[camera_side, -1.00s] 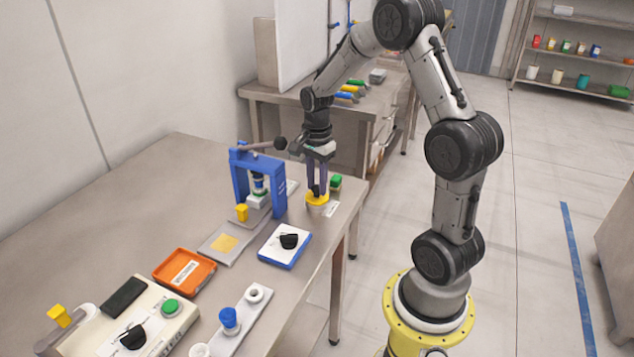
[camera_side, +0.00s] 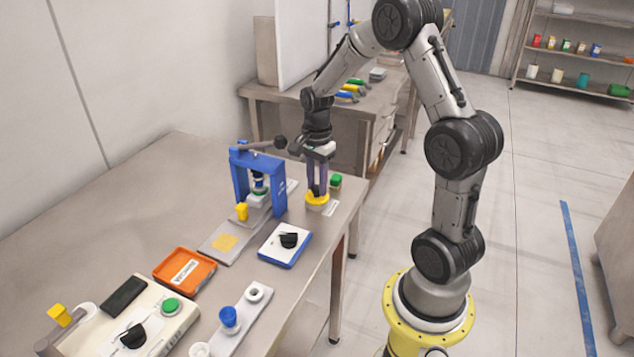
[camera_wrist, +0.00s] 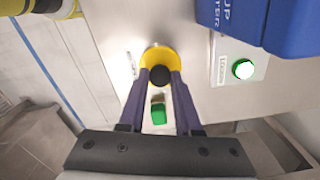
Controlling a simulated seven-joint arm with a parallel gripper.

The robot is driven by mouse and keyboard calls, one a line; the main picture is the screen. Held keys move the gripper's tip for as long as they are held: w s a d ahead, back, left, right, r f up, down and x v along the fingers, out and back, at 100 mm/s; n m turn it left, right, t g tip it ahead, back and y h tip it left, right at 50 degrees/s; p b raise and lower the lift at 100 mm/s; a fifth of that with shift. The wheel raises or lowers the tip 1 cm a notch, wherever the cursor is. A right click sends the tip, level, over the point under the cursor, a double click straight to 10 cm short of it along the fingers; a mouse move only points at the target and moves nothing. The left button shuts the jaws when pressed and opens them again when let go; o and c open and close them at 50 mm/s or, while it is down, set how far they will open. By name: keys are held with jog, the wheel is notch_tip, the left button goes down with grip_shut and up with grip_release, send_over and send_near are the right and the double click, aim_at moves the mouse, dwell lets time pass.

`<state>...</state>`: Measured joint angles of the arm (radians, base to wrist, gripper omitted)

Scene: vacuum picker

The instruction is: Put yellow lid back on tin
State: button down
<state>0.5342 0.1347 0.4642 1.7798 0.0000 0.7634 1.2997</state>
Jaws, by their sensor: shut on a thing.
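The yellow lid (camera_side: 317,198) is at the right end of the near table, with a black knob (camera_wrist: 160,75) in its middle in the wrist view. My gripper (camera_side: 317,192) points straight down over it and is shut on the lid's knob, one finger on each side. The tin is mostly hidden under the lid; a pale strip below the lid's rim may be its side. I cannot tell whether the lid is fully seated.
A blue press frame (camera_side: 258,180) stands close left of my gripper. A green-topped item (camera_side: 335,181) stands just behind the lid. A blue-edged white box with a black knob (camera_side: 285,245) and an orange tray (camera_side: 184,269) lie nearer. The table's right edge is close.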

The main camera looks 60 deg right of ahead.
jog(key=shift+c, duration=0.2)
grip_release()
dwell(0.5)
jog(key=shift+r, duration=0.1)
jog(key=shift+r, duration=3.4)
grip_shut()
